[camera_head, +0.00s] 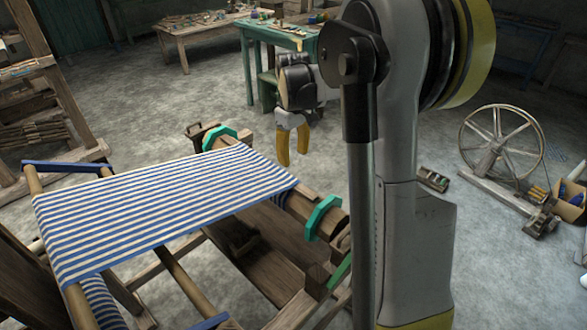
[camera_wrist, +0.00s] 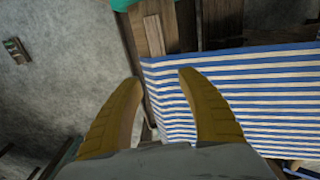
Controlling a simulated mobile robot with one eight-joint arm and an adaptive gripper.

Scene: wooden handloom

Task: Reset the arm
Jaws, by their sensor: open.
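My gripper (camera_head: 292,145) hangs with its yellow fingers pointing down, beyond the far right end of the handloom in the head view. In the wrist view my gripper (camera_wrist: 162,80) is open, with two yellow fingers apart and nothing between them. The striped blue and white cloth (camera_head: 165,205) is stretched across the wooden loom. The cloth also shows in the wrist view (camera_wrist: 250,95), below and to the right of the fingertips. My arm stands at the right of the head view and hides part of the floor behind it.
The loom's roller carries green end pieces (camera_head: 326,218). A spinning wheel (camera_head: 500,145) stands on the floor at right, beside a cardboard box (camera_head: 570,200). A green table (camera_head: 285,38) and a wooden table (camera_head: 200,32) stand at the back. The grey floor between is mostly clear.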

